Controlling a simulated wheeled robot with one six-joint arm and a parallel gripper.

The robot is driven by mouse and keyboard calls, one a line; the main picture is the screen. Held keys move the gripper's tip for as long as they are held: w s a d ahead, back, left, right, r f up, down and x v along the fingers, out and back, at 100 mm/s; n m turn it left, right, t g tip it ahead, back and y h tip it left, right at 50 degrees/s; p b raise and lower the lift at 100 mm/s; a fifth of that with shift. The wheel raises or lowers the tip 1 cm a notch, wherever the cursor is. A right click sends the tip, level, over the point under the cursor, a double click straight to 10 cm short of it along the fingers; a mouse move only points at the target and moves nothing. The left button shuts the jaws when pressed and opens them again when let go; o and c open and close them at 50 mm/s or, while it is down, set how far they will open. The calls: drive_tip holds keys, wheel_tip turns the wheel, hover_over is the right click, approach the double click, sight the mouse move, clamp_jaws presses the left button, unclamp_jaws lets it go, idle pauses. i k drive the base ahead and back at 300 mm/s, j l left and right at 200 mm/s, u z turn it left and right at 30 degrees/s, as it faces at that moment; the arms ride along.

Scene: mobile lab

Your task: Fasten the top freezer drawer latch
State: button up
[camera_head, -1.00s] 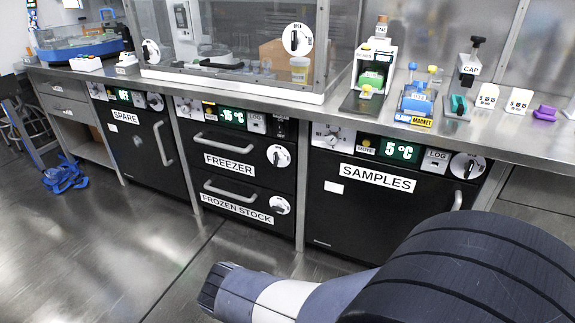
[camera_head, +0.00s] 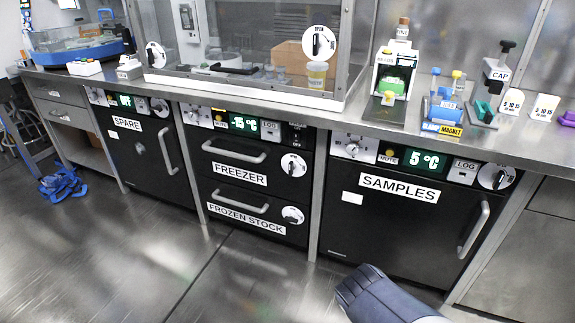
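The top freezer drawer (camera_head: 215,178), labelled FREEZER, is a black front under the bench with a pale bar handle (camera_head: 233,151). It looks closed or nearly so; a small gap cannot be ruled out. The lower drawer, FROZEN STOCK (camera_head: 225,206), has a similar latch (camera_head: 292,215) whose knob looks more sideways. My gripper is not in view; only part of my arm shows at the bottom right.
The SPARE unit (camera_head: 140,165) stands left of the freezer and the SAMPLES fridge (camera_head: 400,225) right, with a protruding handle (camera_head: 474,230). The bench edge overhangs them. The floor before the freezer is clear.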

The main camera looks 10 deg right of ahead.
sight(292, 167)
drive_tip(key=i+j, duration=0.2)
drive_tip(key=i, duration=0.15)
drive_tip(key=i+j, duration=0.2)
drive_tip(key=i, duration=0.15)
drive_tip(key=i+j+u, duration=0.1)
drive_tip(key=i+j, duration=0.15)
drive_tip(key=i, duration=0.1)
